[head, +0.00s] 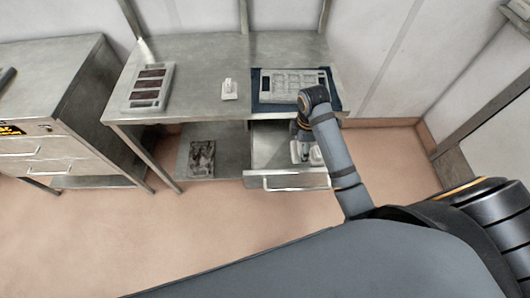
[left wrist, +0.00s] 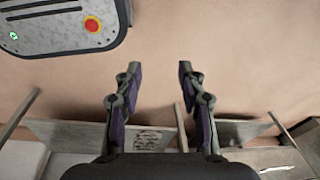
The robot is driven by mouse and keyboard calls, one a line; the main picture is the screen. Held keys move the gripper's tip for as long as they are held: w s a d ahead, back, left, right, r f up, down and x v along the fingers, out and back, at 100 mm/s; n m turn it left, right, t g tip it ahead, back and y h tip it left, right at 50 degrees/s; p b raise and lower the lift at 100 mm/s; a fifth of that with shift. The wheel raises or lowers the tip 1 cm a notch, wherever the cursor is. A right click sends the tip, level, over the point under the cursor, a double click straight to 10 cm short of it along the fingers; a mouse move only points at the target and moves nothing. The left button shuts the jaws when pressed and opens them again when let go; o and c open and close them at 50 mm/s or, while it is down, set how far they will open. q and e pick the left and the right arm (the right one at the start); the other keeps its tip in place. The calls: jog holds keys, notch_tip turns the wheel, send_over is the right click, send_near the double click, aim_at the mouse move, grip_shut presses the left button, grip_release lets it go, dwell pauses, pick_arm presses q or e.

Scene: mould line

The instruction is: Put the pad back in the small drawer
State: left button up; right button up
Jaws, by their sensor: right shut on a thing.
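The small drawer (head: 262,150) is pulled open under the right half of the metal table. My right gripper (head: 304,141) points down into the drawer opening, partly hidden by its own arm. Pale, whitish pieces (head: 297,153) show at and just below its fingers; it is shut on one of them, which looks like the pad. Whether that piece touches the drawer floor I cannot tell. My left gripper (left wrist: 160,72) is open and empty over bare floor in the left wrist view; the head view does not show it.
On the table (head: 205,60) are a tray with dark cells (head: 150,87), a small white handled block (head: 229,90) and a pale multi-cell mould (head: 292,84) on a dark blue mat (head: 262,106). A dark patterned piece (head: 202,158) lies on the lower shelf. A drawer cabinet (head: 45,150) stands left.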

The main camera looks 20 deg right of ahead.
jog(key=w+a+f, duration=0.2)
jog(key=a+f, duration=0.1)
jog(key=w+a+f+p, duration=0.1)
jog(key=w+a+f, duration=0.1)
jog(key=w+a, duration=0.1)
jog(key=w+a+f, duration=0.2)
jog(key=a+f, duration=0.1)
jog(key=a, duration=0.1)
jog(key=shift+w+f, duration=0.3)
jog(key=shift+f, duration=0.05)
jog(key=shift+a+f, duration=0.15)
jog(key=shift+w+a+f, duration=0.15)
jog(key=shift+a+f, duration=0.05)
jog(key=shift+f, duration=0.05)
notch_tip(320, 180, down, 3)
jog(key=shift+r, duration=0.15)
jog(key=shift+f, duration=0.2)
jog(key=o, duration=0.6)
jog(key=shift+f, duration=0.1)
jog(key=shift+c, duration=0.2)
jog(key=o, duration=0.4)
pick_arm(q)
jog(key=shift+s+a+r, duration=0.2)
jog(key=shift+s+r, duration=0.15)
jog(key=shift+s, duration=0.15)
jog(key=shift+s+a+r, duration=0.15)
jog(key=shift+s+r, duration=0.15)
jog(key=shift+s, duration=0.2)
pick_arm(e)
jog(key=shift+o, duration=0.2)
